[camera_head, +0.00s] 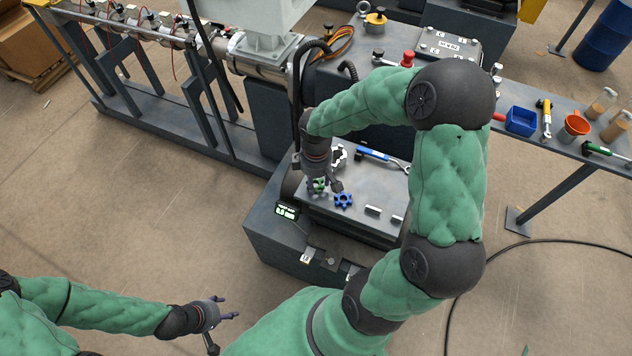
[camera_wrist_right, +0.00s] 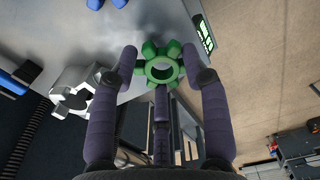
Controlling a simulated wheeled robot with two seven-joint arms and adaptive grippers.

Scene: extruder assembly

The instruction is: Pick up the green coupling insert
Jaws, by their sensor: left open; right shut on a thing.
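The green coupling insert (camera_wrist_right: 161,68) is a star-shaped ring with several lobes and a round hole. In the right wrist view it sits between the fingertips of my right gripper (camera_wrist_right: 163,75), which is shut on it. In the head view my right gripper (camera_head: 322,187) points down over the left part of the grey metal top, and the green insert (camera_head: 319,185) shows partly between its fingers. I cannot tell whether the insert still touches the top. My left gripper (camera_head: 222,313) is open and empty at the lower left, over the floor.
A blue star-shaped insert (camera_head: 344,200) lies on the grey top (camera_head: 365,188) just right of my right gripper. A metal coupling hub (camera_head: 339,156) and a blue-handled wrench (camera_head: 380,157) lie behind. Two small metal bars (camera_head: 373,210) lie to the right. A lit display (camera_head: 286,212) is at the left edge.

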